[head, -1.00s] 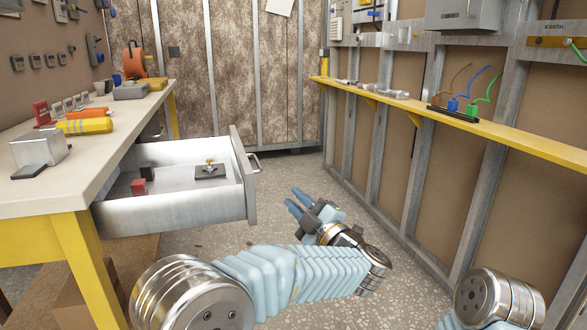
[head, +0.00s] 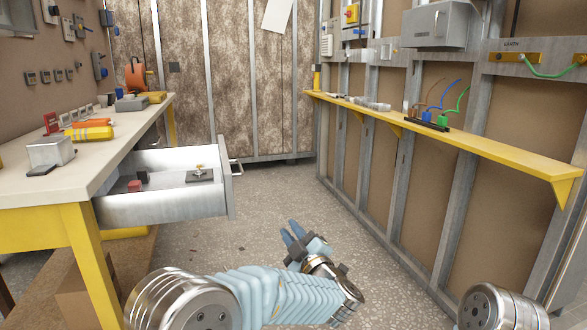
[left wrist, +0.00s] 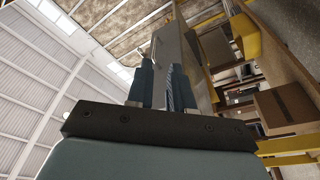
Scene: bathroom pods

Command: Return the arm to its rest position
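My left arm reaches in from the bottom of the head view, bent in front of me over the floor. Its left gripper (head: 291,236) is empty, with its two blue fingers a little apart. In the left wrist view the fingers (left wrist: 163,85) show a narrow gap with nothing held between them. The open drawer (head: 160,206) is to the left, apart from the gripper. Only a metal joint of my right arm shows at the bottom right; the right gripper is out of view.
The workbench (head: 85,178) stands on the left, its drawer pulled out over the floor. A yellow ledge (head: 480,150) runs along the right wall with a terminal block (head: 430,123) on it. The speckled floor (head: 262,195) between them is clear.

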